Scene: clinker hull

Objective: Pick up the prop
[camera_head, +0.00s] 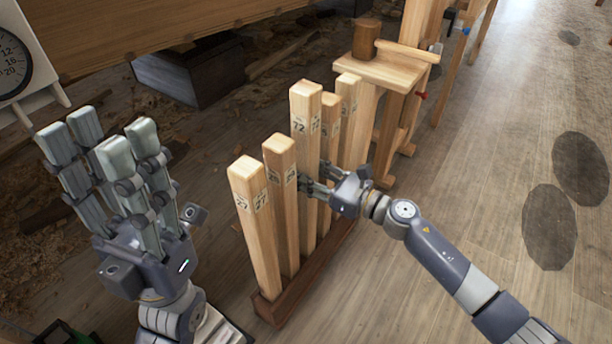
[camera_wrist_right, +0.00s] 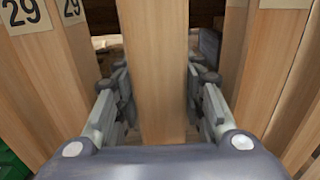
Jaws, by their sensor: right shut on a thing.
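Several upright square wooden props with numbered labels stand in a row in a dark wooden rack (camera_head: 287,302). The tallest prop (camera_head: 304,108) is labelled 72. My right gripper (camera_head: 312,184) is shut on this 72 prop at about mid-height. In the right wrist view the held prop (camera_wrist_right: 158,70) stands upright between the fingers, its label out of view. A prop labelled 29 (camera_wrist_right: 30,60) stands to its left there. My left gripper (camera_head: 100,137) is open and empty, left of the rack, fingers pointing up.
A wooden bench (camera_head: 385,72) with a round wooden block (camera_head: 366,38) stands behind the row. A dark box (camera_head: 195,72) and wood shavings lie under the large plank hull (camera_head: 150,25). A dial gauge (camera_head: 12,65) is at the upper left.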

